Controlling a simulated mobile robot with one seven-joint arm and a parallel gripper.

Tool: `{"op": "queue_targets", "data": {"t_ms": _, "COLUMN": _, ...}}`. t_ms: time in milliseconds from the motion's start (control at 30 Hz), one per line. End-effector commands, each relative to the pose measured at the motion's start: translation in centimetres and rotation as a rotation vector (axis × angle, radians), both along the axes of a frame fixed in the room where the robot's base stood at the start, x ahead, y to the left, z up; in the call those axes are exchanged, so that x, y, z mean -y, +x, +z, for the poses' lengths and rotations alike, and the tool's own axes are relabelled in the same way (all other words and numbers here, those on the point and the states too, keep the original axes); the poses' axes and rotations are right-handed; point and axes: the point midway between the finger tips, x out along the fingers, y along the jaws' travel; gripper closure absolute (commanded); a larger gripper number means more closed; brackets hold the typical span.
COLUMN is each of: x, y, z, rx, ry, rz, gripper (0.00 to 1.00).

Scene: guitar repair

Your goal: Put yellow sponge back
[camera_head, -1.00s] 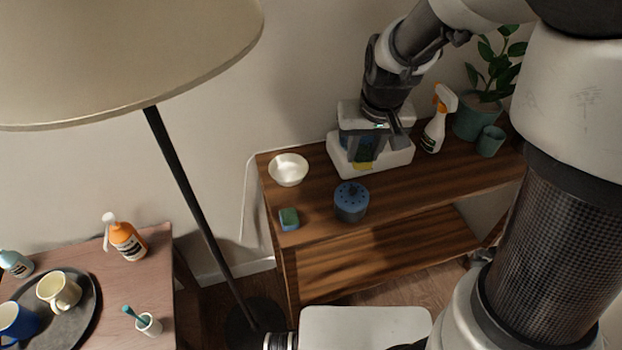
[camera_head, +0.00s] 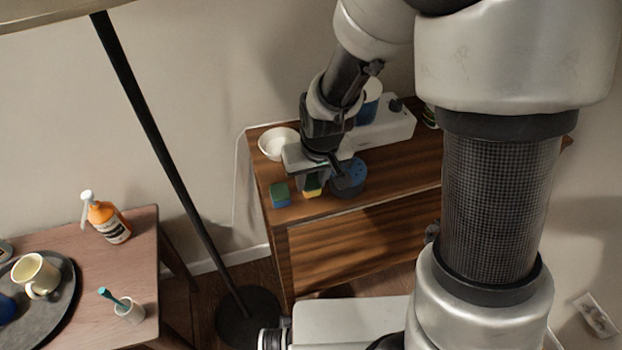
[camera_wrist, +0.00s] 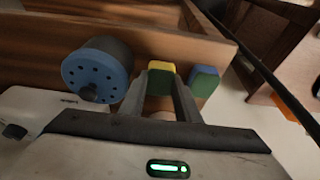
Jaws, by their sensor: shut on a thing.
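My gripper (camera_head: 312,183) is shut on the yellow sponge (camera_head: 312,191), low over the front left part of the wooden shelf unit (camera_head: 383,166). In the wrist view, the sponge's yellow and green end (camera_wrist: 161,70) shows between the two fingers (camera_wrist: 163,88). I cannot tell whether the sponge touches the shelf top. A green and blue sponge (camera_head: 280,195) sits just left of it, apart from it; it also shows in the wrist view (camera_wrist: 203,80).
A blue round container with holes (camera_head: 350,180) stands close on the right of my gripper. A white bowl (camera_head: 277,145) is behind. A white appliance (camera_head: 390,128) stands at the back. A lamp pole (camera_head: 165,160) and side table (camera_head: 80,262) are on the left.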

Motion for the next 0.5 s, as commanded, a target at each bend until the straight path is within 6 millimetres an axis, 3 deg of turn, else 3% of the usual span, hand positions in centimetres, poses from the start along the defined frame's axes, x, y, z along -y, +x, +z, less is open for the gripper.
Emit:
{"op": "queue_targets", "data": {"t_ms": 400, "x": 0.0, "y": 0.04, "z": -1.04, "rx": 0.001, "ry": 0.0, "rz": 0.0, "gripper": 0.88}}
{"op": "queue_targets", "data": {"t_ms": 433, "x": 0.0, "y": 0.05, "z": -0.91, "rx": 0.002, "ry": 0.001, "rz": 0.0, "gripper": 0.67}}
{"op": "queue_targets", "data": {"t_ms": 500, "x": 0.0, "y": 0.04, "z": -0.86, "rx": 0.002, "ry": 0.001, "rz": -0.001, "gripper": 0.63}}
